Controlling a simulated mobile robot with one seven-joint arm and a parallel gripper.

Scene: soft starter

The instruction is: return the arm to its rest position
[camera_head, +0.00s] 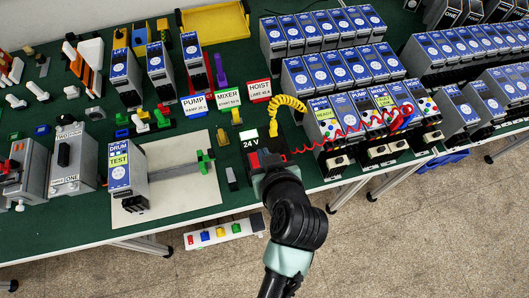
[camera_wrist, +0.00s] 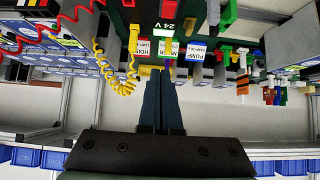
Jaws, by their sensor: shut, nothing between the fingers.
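My arm reaches up from the bottom of the head view, with its elbow bent over the front edge of the green table (camera_head: 225,205). My gripper (camera_head: 266,166) is at the table's front edge, close to the 24 V box (camera_head: 250,139). In the wrist view my gripper (camera_wrist: 160,75) shows its two dark fingers pressed together, with nothing between them. The 24 V label (camera_wrist: 168,25) is upside down just beyond the fingertips. Whether the fingertips touch the box cannot be told.
A yellow coiled cable (camera_head: 287,101) and red cables (camera_head: 340,135) run beside the gripper. Rows of blue-faced units (camera_head: 335,70) stand to the right. A DRUM unit (camera_head: 120,170) stands on a pale board (camera_head: 185,200) to the left. The floor in front (camera_head: 400,240) is clear.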

